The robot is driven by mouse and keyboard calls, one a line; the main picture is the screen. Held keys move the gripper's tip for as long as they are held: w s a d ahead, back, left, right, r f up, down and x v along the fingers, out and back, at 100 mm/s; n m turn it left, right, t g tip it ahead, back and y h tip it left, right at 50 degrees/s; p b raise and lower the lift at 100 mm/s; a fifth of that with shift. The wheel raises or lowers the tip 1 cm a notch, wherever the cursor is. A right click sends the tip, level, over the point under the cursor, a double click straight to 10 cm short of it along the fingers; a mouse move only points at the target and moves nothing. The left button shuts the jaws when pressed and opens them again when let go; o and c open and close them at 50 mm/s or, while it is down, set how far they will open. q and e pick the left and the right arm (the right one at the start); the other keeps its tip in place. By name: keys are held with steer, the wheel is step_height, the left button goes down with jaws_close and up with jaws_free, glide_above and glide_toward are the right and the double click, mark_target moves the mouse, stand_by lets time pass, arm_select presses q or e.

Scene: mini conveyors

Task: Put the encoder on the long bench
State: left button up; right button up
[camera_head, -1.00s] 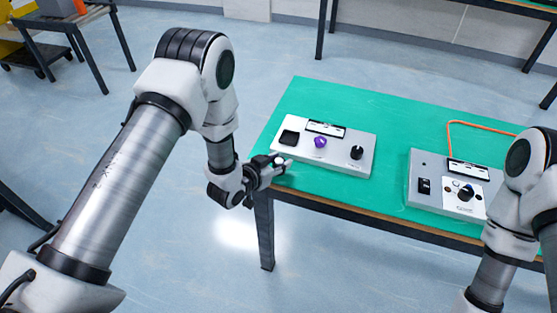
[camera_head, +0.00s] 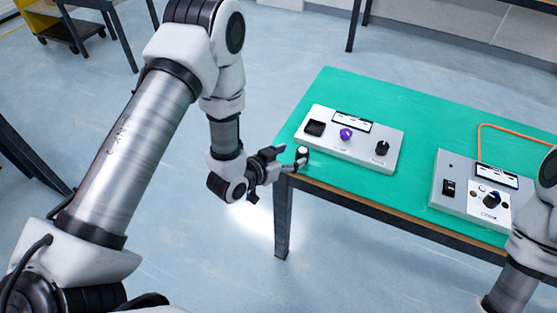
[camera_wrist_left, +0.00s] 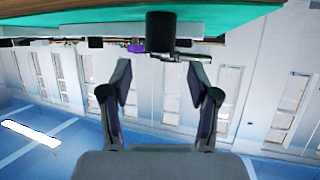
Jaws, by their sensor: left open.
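A small dark cylinder with a pale top, which looks like the encoder (camera_head: 302,155), stands at the near left corner of the green-topped table (camera_head: 345,88). In the left wrist view, where the table shows upside down at the top, the dark cylinder (camera_wrist_left: 160,35) lies ahead and between the fingers, with a metal piece beside it. My left gripper (camera_head: 281,162) is open and empty, just left of the cylinder at the table corner. My right arm enters at the lower right; its gripper is out of view. I cannot tell which table is the long bench.
A light panel (camera_head: 366,152) with a purple knob (camera_head: 346,134) and a black knob sits on the green top. A second grey panel (camera_head: 452,203) with an orange cable (camera_head: 480,140) is to its right. Other tables stand at the back. Floor is free left of the table.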

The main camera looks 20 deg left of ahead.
arm_select(q)
steer(key=v, duration=0.6)
steer(key=s+a+f+n+g+y, duration=0.1)
steer(key=s+f+n+g+y, duration=0.1)
steer(key=s+f+g, duration=0.4)
steer(key=s+a+f+n+g+y, duration=0.2)
steer(key=s+f+g, duration=0.4)
steer(key=s+f, duration=0.6)
steer(key=s, duration=0.7)
steer(key=shift+a+f+g+y, duration=0.25)
steer(key=shift+a+g+y, duration=0.05)
steer(key=shift+g, duration=0.1)
steer(key=shift+w+r+p, duration=0.1)
steer(key=shift+r+p, duration=0.25)
steer(key=shift+r, duration=0.15)
